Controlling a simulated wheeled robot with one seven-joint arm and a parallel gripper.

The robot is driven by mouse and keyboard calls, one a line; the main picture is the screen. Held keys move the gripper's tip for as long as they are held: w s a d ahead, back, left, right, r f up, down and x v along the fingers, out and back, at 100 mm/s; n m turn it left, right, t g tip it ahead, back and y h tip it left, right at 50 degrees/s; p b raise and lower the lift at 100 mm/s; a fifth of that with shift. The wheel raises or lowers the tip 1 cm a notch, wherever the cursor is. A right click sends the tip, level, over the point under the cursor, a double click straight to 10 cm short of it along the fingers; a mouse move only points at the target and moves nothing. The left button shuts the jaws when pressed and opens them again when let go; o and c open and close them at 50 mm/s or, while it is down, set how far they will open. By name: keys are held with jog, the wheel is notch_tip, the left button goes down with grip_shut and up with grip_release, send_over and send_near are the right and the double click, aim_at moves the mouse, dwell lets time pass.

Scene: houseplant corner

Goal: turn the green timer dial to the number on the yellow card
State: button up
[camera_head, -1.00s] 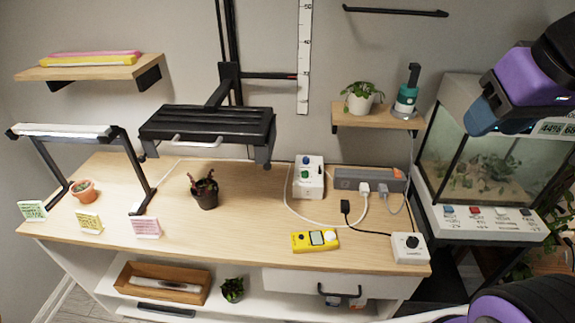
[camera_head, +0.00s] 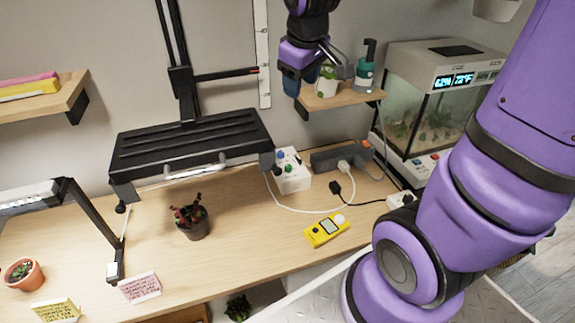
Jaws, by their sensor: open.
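The green dial (camera_head: 288,168) is a small knob on the white timer box (camera_head: 293,181) at the back of the bench, near a blue knob. Its pointer and scale are too small to read. The yellow card (camera_head: 57,311) stands at the front left, cut by the picture's lower edge; its writing is not legible. My gripper (camera_head: 294,88) hangs above and behind the timer box, in front of the wall shelf, apart from both dials. Its jaws are open, pointing down, and I see nothing between them.
A black lamp (camera_head: 190,140) stands left of the timer box. A grey power strip (camera_head: 340,155) and its cables lie right of it. A yellow meter (camera_head: 326,230), a dark potted plant (camera_head: 190,222) and a pink card (camera_head: 140,288) stand on the bench.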

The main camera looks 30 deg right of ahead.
jog(key=w+d+f+n+g, duration=0.1)
jog(key=w+d+f+n, duration=0.1)
jog(key=w+f, duration=0.7)
jog(key=n+g, duration=0.2)
jog(key=n, duration=0.1)
send_near(289, 166)
jog(key=shift+y, duration=0.3)
jog(key=f, duration=0.9)
jog(key=shift+d+f, duration=0.15)
jog(key=shift+d, duration=0.15)
jog(key=c, duration=0.9)
